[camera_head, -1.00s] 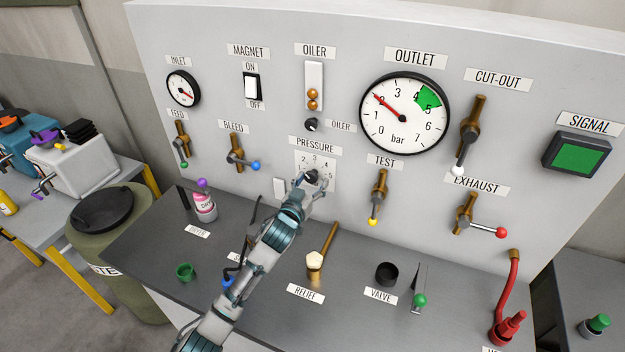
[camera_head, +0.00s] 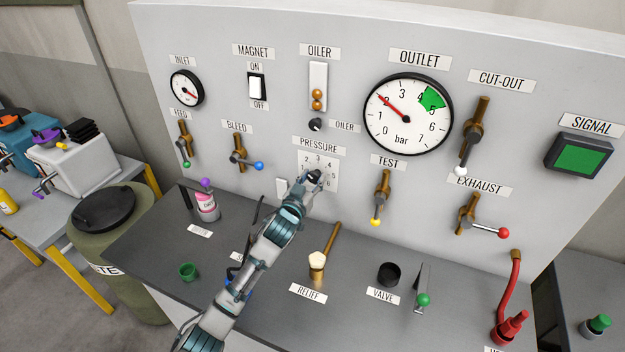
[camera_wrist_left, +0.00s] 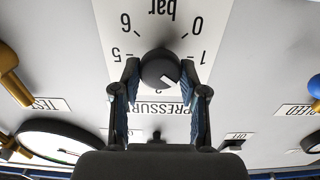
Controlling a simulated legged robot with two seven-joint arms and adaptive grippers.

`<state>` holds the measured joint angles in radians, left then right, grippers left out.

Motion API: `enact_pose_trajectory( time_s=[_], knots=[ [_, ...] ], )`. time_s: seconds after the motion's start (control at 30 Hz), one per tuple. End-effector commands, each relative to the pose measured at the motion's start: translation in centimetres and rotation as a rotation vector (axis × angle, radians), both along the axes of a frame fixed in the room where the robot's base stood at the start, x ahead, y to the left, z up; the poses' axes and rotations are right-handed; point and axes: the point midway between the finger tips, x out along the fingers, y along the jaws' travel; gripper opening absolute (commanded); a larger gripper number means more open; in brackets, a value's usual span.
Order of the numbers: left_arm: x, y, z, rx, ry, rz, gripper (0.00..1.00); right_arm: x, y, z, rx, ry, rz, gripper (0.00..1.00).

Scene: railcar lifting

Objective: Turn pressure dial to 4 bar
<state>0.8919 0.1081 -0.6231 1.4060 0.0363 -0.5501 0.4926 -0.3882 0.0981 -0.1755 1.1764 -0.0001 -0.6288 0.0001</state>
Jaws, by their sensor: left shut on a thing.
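The black pressure dial (camera_head: 315,176) sits on its white numbered plate (camera_head: 331,172) under the PRESSURE label. In the left wrist view the dial (camera_wrist_left: 160,66) appears upside down. Its white mark points to the picture's lower right, between 1 and 3; the number there is hidden by a finger. My left gripper (camera_head: 312,181) is shut on the dial, with one finger on each side, as the left wrist view (camera_wrist_left: 160,73) shows. The OUTLET gauge (camera_head: 408,130) has its red needle near 2 and a green band around 4 to 5. My right gripper is not in view.
The yellow-tipped TEST lever (camera_head: 380,200) is right of the dial, and the blue-tipped BLEED lever (camera_head: 243,157) is left of it. The brass RELIEF part (camera_head: 320,260) stands on the dark bench below.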

Motion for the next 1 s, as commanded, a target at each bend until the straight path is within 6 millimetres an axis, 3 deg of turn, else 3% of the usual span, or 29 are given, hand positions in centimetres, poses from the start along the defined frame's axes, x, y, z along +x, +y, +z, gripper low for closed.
enact_pose_trajectory(
  time_s=[0.47, 1.0],
  knots=[
    [0.0, 0.0, -0.2, 0.007, 0.002, 0.001, 0.08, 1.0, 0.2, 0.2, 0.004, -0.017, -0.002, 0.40],
    [0.0, 0.0, -0.4, 0.008, 0.004, 0.001, 0.08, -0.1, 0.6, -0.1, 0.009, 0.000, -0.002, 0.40]
  ],
)
